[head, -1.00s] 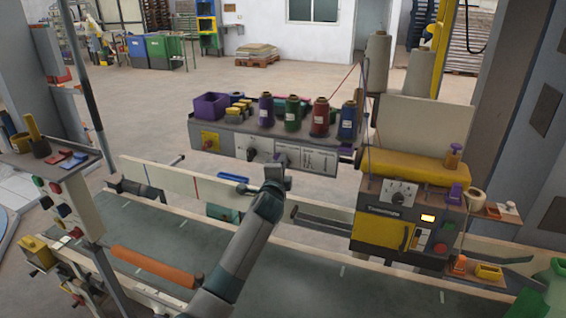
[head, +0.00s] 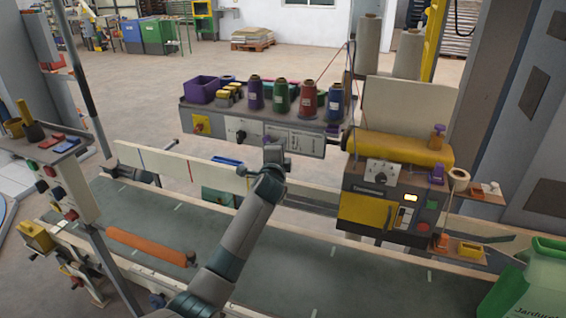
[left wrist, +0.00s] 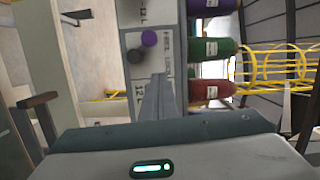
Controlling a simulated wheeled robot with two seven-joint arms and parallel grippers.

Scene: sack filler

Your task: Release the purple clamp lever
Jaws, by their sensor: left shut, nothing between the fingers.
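A round purple knob (left wrist: 149,39) shows in the left wrist view on a pale front panel, with a dark round knob (left wrist: 135,56) beside it. I cannot tell for sure that the purple knob is the clamp lever's end. My left gripper (head: 273,151) is shut and empty in front of the lower part of the spool rack's panel (head: 305,141). In the left wrist view its fingers (left wrist: 157,98) point at this panel, apart from the purple knob in the picture. In the head view the gripper seems to hide this knob. My right gripper is out of view.
Several thread spools (head: 307,101) and a purple bin (head: 203,89) stand on the rack. The yellow sewing head (head: 405,150), with purple parts (head: 437,174), is at right. A conveyor belt (head: 290,262) with an orange roller (head: 147,246) runs below my arm.

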